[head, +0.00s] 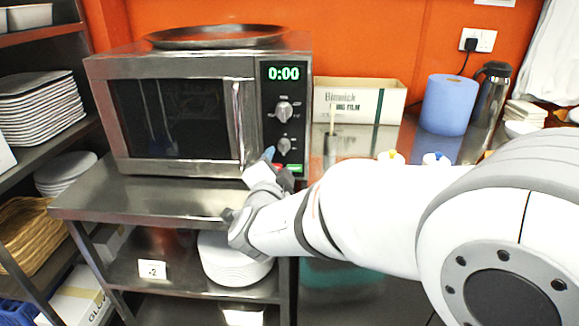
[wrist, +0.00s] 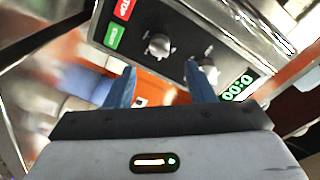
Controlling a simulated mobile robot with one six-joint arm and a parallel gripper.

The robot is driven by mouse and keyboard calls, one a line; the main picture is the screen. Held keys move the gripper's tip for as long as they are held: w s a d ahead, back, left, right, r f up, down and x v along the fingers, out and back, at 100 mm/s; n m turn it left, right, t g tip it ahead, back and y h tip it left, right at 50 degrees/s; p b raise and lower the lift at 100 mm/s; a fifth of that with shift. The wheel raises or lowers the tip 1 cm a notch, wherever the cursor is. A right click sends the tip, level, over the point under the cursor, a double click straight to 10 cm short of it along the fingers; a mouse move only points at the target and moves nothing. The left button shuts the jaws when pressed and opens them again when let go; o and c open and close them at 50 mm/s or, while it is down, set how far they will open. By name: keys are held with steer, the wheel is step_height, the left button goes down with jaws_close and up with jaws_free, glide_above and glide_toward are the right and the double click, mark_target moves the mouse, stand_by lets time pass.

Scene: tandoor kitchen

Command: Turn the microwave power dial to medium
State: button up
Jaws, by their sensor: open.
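The steel microwave (head: 180,125) stands on a steel shelf unit, its door shut and its display (head: 284,73) reading 0:00. Its panel has an upper dial (head: 284,111) and a lower dial (head: 284,145); their labels are too small to read, so I cannot tell which sets power. My gripper (head: 270,156) is in front of the panel's lower part. In the wrist view my gripper (wrist: 160,70) is open and empty, its blue fingers spread. The lower dial (wrist: 158,45) shows beyond the gap, and the upper dial (wrist: 209,72) is partly hidden by the right finger.
A wide dark pan (head: 215,36) lies on the microwave. A green button (wrist: 113,36) and a red button (wrist: 123,9) sit beside the lower dial. A film box (head: 360,101), blue paper roll (head: 448,104) and flask (head: 490,100) stand to the right. Stacked plates (head: 232,262) sit below.

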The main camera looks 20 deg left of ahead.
mark_target(283, 150)
steer(key=w, duration=0.2)
steer(key=w+a, duration=0.1)
steer(key=w, duration=0.4)
steer(key=shift+w+a+f, duration=0.15)
steer(key=shift+w, duration=0.1)
steer(key=shift+c, duration=0.3)
